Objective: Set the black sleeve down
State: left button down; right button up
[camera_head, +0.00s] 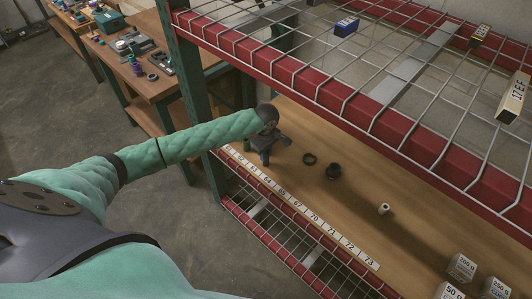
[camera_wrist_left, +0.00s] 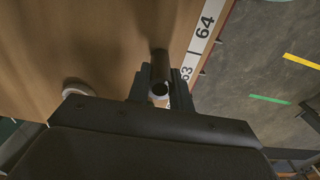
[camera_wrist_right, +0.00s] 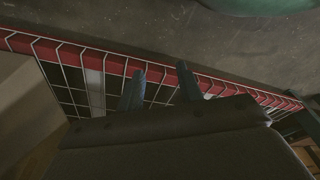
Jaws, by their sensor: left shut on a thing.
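The black sleeve (camera_wrist_left: 160,68) is a dark tube between the fingers of my left gripper (camera_wrist_left: 158,90), which is shut on it. Its round end faces the left wrist camera. In the head view my left gripper (camera_head: 265,157) is low over the wooden shelf board (camera_head: 330,215), near the number strip's far left end. The gripper and hand mostly hide the sleeve there. I cannot tell whether the sleeve touches the board. My right gripper (camera_wrist_right: 160,88) is open and empty in the right wrist view, over a red-edged wire shelf. It is not visible in the head view.
Weight-marked blocks (camera_head: 462,267) are at the lower right. A red-edged wire shelf (camera_head: 330,85) hangs above. The number strip (camera_head: 315,218) lines the front edge.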

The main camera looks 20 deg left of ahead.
pick_arm(q)
jog(key=c, duration=1.3)
grip_release()
jog(key=shift+f, duration=0.1)
pick_arm(e)
jog(key=shift+s+d+f, duration=0.1)
jog(key=shift+s+f, duration=0.1)
pick_arm(q)
jog(key=shift+o, duration=0.2)
jog(key=shift+r, duration=0.25)
notch_tip(320, 180, up, 12)
jog(key=b, duration=0.3)
jog(key=shift+b, duration=0.3)
pick_arm(e)
notch_tip(320, 180, up, 9)
jog(key=w+a, duration=0.2)
jog(key=shift+a+f+g, duration=0.15)
jog(key=shift+a+g, duration=0.1)
jog(key=shift+g, duration=0.15)
pick_arm(q)
jog(key=shift+f, duration=0.15)
